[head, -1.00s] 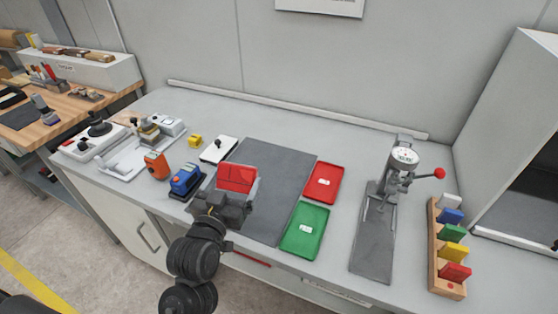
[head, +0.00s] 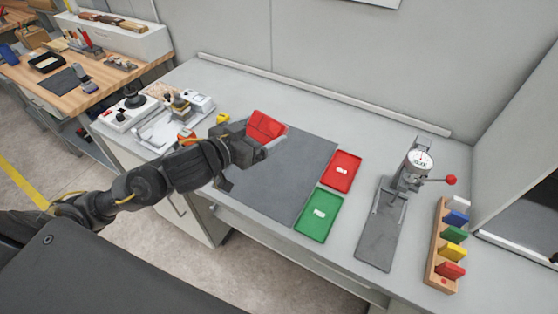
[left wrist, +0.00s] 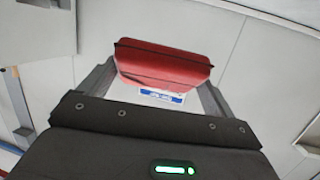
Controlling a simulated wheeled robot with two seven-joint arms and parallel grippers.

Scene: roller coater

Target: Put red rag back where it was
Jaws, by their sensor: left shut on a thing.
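The red rag (head: 265,127) is a flat red piece held up by my left gripper (head: 264,138), over the back left corner of the grey mat (head: 270,185) in the head view. In the left wrist view the rag (left wrist: 162,62) sits between the two grey fingers of my left gripper (left wrist: 158,78), which is shut on it. It appears clear of the bench. My right gripper is in neither view.
A red tray (head: 343,172) and a green tray (head: 319,213) lie right of the mat. A dial press (head: 416,165) and a wooden rack (head: 437,250) with several coloured pieces stand further right. My left arm hides items at the bench's left.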

